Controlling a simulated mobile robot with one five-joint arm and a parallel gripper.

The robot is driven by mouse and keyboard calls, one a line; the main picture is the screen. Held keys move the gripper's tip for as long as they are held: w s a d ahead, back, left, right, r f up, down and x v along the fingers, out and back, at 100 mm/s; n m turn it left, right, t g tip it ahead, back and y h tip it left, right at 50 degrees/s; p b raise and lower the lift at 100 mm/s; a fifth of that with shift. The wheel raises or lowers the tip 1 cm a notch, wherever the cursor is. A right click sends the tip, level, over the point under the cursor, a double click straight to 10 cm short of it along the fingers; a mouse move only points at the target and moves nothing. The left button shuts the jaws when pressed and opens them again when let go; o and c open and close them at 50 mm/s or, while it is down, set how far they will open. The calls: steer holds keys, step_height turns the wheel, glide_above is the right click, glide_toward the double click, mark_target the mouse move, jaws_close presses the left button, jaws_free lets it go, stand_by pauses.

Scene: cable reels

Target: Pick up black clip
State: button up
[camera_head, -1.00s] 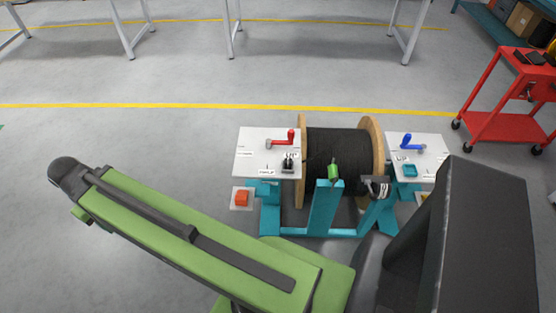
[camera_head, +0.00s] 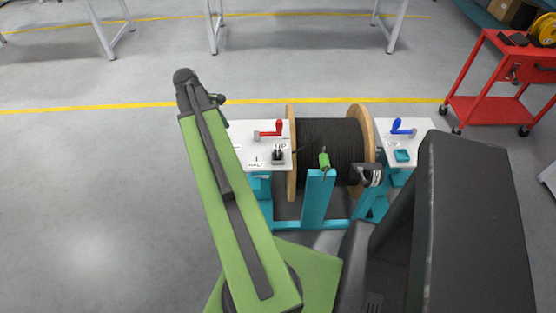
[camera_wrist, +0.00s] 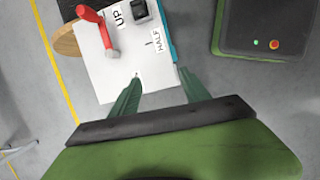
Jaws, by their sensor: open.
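A small black-and-grey piece (camera_head: 368,174), possibly the black clip, sits at the right front of the cable reel, by its wooden flange. A second small black part (camera_head: 278,156) stands on the left white panel by the UP label; it also shows at the top of the wrist view (camera_wrist: 140,10). I cannot tell for certain which is the clip. My gripper (camera_wrist: 159,73) is open and empty in the wrist view, with its green fingers apart over the white panel's edge. In the head view the fingers are mostly hidden by my arm.
The black cable reel (camera_head: 330,145) rests in a teal stand (camera_head: 318,200). A red crank (camera_head: 270,129) is on the left panel (camera_head: 245,133), a blue one (camera_head: 402,129) on the right. A green-tipped post (camera_head: 324,162) stands in front. A red cart (camera_head: 490,110) is at right.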

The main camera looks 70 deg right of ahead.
steer(key=g, duration=0.1)
glide_toward(277, 151)
steer(key=shift+n, duration=0.4)
steer(key=b+x, duration=0.2)
steer(key=b, duration=0.3)
steer(key=b+x, duration=0.2)
steer(key=b, duration=0.4)
steer(key=shift+w+a+f, duration=0.1)
steer(key=shift+w, duration=0.15)
steer(key=shift+s+f+b, duration=0.2)
steer(key=shift+f+b, duration=0.15)
steer(key=shift+b, duration=0.2)
steer(key=shift+r, duration=0.1)
steer(key=b+x, duration=0.4)
steer(key=x, duration=0.1)
steer(key=shift+s+f+b, duration=0.2)
steer(key=shift+b, duration=0.2)
steer(key=shift+r, duration=0.2)
jaws_close()
